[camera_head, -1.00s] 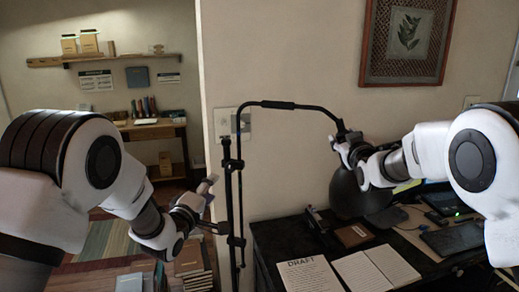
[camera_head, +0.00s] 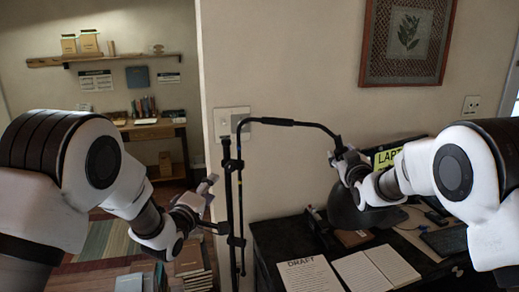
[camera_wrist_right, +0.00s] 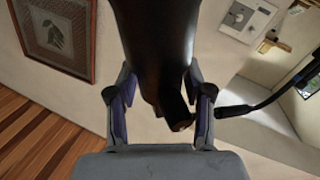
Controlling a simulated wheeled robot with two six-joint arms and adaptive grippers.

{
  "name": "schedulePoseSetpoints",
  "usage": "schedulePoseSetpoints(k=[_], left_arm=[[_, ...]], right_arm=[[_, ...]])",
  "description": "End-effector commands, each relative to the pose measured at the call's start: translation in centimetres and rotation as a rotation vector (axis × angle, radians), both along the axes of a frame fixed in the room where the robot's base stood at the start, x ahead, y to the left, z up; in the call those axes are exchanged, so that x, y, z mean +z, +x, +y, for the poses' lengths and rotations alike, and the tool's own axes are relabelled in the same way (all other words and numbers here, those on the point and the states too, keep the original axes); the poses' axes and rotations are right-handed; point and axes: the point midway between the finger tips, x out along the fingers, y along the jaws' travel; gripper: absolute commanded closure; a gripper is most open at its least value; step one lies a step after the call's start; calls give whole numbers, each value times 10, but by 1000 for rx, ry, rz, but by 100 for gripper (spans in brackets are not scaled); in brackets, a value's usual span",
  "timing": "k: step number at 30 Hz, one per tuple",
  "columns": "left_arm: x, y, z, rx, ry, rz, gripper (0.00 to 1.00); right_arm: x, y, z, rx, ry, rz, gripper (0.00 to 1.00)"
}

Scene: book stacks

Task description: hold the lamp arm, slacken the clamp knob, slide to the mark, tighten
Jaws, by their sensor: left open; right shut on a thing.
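The black lamp arm (camera_head: 290,122) bends over from the upright black stand (camera_head: 238,205) and runs right to the dark lamp shade (camera_head: 347,210). My right gripper (camera_head: 343,158) is shut on the lamp arm near its shade end; in the right wrist view its fingers (camera_wrist_right: 163,100) flank the dark lamp part. My left gripper (camera_head: 208,190) is open, just left of the stand, apart from the upper clamp (camera_head: 232,165). A small dark knob (camera_head: 222,228) sits below it on the lower clamp. I cannot make out the mark.
The dark desk (camera_head: 265,240) holds a DRAFT sheet (camera_head: 308,275), an open book (camera_head: 375,268) and a keyboard (camera_head: 445,240). A yellow sign (camera_head: 388,158) stands behind my right arm. Stacked books (camera_head: 192,262) lie low at left. A wall switch (camera_head: 230,120) is behind the stand.

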Motion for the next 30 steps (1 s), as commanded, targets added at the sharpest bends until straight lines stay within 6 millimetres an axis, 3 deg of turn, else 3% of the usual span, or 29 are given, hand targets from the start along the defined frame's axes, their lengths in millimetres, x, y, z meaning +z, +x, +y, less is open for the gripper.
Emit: schedulePoseSetpoints(k=[17,30], left_arm=[[0,0,0,0,0,0,41],[0,0,0,0,0,0,41]], right_arm=[[-25,1,0,0,0,-4,91],[-25,1,0,0,0,-5,91]])
